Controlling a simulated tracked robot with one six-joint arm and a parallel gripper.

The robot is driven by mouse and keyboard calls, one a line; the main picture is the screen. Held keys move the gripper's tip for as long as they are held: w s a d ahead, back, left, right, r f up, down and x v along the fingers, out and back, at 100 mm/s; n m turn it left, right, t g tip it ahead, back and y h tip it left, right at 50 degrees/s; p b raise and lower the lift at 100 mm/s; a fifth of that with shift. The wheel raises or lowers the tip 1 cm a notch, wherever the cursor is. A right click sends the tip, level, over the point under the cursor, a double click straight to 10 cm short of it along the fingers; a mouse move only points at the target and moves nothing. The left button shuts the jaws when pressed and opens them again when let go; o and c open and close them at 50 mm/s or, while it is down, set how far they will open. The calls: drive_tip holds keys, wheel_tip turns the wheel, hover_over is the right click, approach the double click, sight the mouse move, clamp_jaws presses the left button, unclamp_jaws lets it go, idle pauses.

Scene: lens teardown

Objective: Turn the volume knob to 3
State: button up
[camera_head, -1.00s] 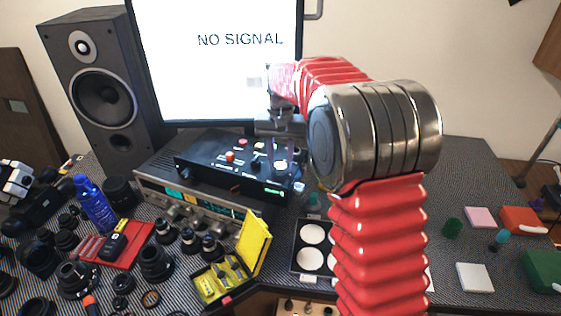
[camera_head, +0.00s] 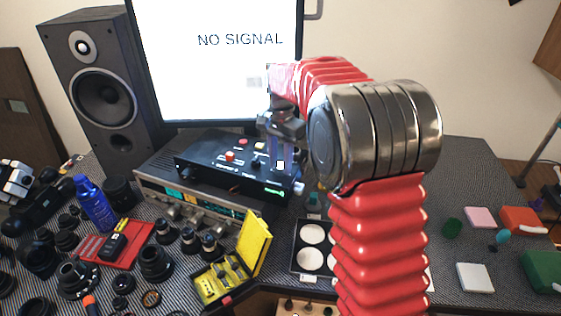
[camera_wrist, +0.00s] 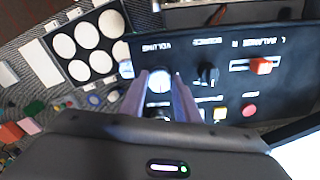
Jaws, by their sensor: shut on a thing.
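The volume knob (camera_wrist: 159,83) is a pale round knob on a black control box, below the upside-down VOLUME label (camera_wrist: 157,48) in the wrist view. My gripper (camera_wrist: 161,76) points down at it, with one finger on each side, shut on the knob. In the head view my gripper (camera_head: 280,158) stands over the right end of the black control box (camera_head: 200,164), and the pale knob top (camera_head: 281,165) shows between the fingers. The scale marks and the knob's exact setting are too small to read.
A black knob (camera_wrist: 208,74), an orange slider (camera_wrist: 262,66) and a red button (camera_wrist: 249,110) sit close beside my fingers. The box rests on a silver receiver (camera_head: 165,192). A monitor (camera_head: 215,80) stands behind. A yellow case (camera_head: 255,245) stands open in front.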

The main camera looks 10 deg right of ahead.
sight(280, 165)
drive_tip(key=shift+w+r, duration=0.1)
drive_tip(key=shift+r, duration=0.05)
drive_tip(key=o, duration=1)
drive_tip(key=shift+o, duration=0.2)
wheel_tip(280, 165, up, 14)
drive_tip(key=shift+f, duration=0.25)
